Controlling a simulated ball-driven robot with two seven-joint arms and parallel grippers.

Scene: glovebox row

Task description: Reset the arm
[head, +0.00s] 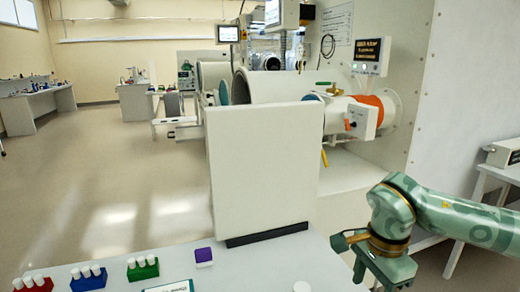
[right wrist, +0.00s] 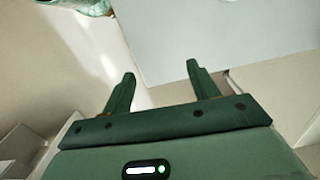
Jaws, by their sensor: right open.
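My right arm comes in from the right in the head view, with its green gripper (head: 367,274) hanging low at the bottom edge, to the right of the white bench. The bottom frame edge cuts off part of the gripper there. In the right wrist view, the two dark green fingers of my right gripper (right wrist: 163,72) stand wide apart. Nothing shows between them, and the gripper is empty. My left gripper is not in view.
A white bench (head: 335,272) holds a red rack (head: 32,284), a blue rack (head: 88,280), a green rack (head: 143,270) and a purple block (head: 204,257). A white upright panel (head: 263,170) stands behind it. A glovebox port with an orange band (head: 378,112) is beyond. Open floor lies left.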

